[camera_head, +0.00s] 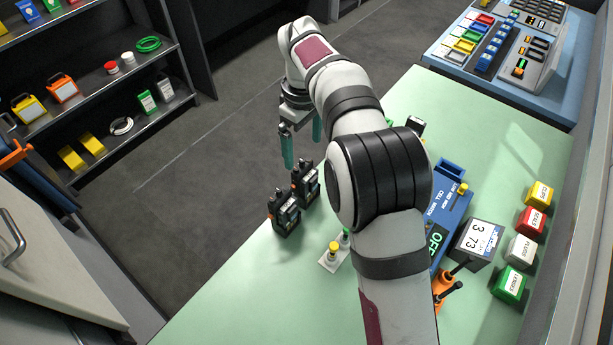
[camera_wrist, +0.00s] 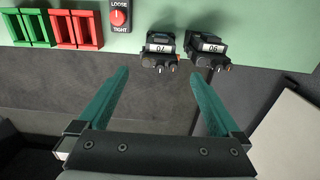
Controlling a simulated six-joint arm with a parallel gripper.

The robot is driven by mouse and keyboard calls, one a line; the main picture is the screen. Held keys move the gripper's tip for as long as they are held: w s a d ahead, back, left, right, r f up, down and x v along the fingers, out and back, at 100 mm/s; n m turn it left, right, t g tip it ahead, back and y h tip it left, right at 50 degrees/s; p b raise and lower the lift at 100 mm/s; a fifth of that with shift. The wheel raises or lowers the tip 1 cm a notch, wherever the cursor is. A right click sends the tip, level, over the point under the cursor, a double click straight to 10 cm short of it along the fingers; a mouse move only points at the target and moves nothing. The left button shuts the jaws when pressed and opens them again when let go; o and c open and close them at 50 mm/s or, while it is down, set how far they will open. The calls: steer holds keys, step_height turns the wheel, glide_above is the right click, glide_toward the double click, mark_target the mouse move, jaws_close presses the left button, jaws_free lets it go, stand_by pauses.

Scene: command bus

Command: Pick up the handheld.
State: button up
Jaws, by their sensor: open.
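Two black handhelds stand side by side near the table's edge. In the head view one (camera_head: 285,216) is nearer and the other (camera_head: 306,186) is just behind it. In the wrist view they show as a left one (camera_wrist: 159,50) and a right one (camera_wrist: 209,47), each with a white number label and small knobs. My gripper (camera_head: 302,148) is open and empty, with teal fingers pointing down beyond the table edge. In the wrist view the fingertips (camera_wrist: 158,74) are apart, with the left handheld ahead between them and the right one ahead of the right finger.
The green table (camera_head: 235,300) has clear room at its near left. A small plate with yellow and green knobs (camera_head: 334,255) lies right of the handhelds.

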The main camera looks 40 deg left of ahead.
mark_target(303, 160)
step_height(303, 160, down, 7)
steer(key=shift+a+f, duration=0.1)
steer(key=shift+f, duration=0.1)
steer(key=shift+r, duration=0.1)
jaws_close()
stand_by(0.4)
